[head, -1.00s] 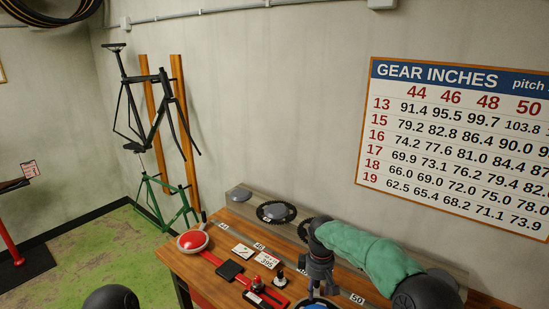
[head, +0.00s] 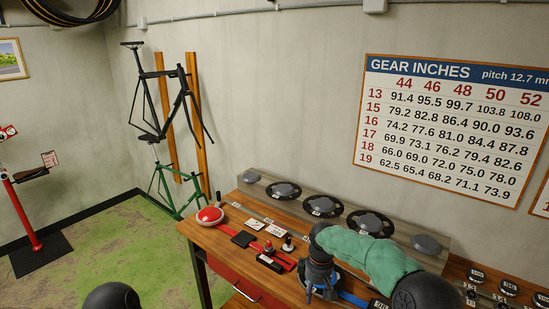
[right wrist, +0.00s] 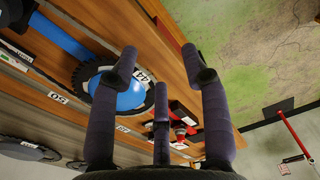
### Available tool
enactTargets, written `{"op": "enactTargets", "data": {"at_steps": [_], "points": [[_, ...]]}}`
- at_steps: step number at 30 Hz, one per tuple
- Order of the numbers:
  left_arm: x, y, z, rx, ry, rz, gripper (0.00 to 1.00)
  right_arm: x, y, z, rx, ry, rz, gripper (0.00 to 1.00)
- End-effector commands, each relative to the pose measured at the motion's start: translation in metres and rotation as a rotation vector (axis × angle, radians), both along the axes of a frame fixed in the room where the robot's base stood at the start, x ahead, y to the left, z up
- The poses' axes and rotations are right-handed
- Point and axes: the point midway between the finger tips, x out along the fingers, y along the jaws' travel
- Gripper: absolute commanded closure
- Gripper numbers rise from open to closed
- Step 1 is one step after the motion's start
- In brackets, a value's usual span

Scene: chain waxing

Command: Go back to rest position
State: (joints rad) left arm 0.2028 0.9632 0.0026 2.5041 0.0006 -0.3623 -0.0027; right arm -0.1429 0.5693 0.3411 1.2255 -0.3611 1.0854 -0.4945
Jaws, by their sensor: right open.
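My right gripper (head: 318,292) is open and empty at the front part of the wooden workbench (head: 222,236), its arm with a green sleeve coming in from the right. In the right wrist view its fingers (right wrist: 160,78) are spread apart. Beyond them shows a blue disc with a dark toothed chainring (right wrist: 131,101) tagged 44; no finger clearly holds it. The disc is mostly hidden behind the gripper in the head view. My left gripper is not in view.
Chainrings (head: 324,206) stand on a grey rack along the back of the bench. A red dome (head: 210,215), a black pad (head: 244,239) and a red tool (head: 270,263) lie at the left. Small numbered parts (head: 508,287) sit at the right. Green floor (head: 100,245) is open at left.

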Motion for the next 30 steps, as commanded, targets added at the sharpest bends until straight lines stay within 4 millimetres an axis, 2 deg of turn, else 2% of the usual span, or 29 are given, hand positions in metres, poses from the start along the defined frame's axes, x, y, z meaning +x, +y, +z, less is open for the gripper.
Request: {"op": "enactTargets", "data": {"at_steps": [8,11,16,20,24,27,30], "points": [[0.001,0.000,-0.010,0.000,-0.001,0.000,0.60,-0.018,0.008,-0.062,0.057,0.020,-0.063,0.53],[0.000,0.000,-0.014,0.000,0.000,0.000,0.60,-0.029,0.011,-0.091,0.086,0.028,-0.101,0.53],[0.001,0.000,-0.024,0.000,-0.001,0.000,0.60,-0.061,0.020,-0.154,0.152,0.053,-0.202,0.53],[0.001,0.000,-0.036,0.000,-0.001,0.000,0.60,-0.104,0.027,-0.215,0.215,0.081,-0.333,0.53],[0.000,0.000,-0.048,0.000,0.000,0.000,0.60,-0.160,0.033,-0.270,0.271,0.111,-0.505,0.53],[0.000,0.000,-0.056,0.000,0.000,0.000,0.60,-0.202,0.035,-0.300,0.298,0.129,-0.637,0.53],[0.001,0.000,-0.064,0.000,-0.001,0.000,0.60,-0.243,0.035,-0.322,0.311,0.145,-0.767,0.53]]}}
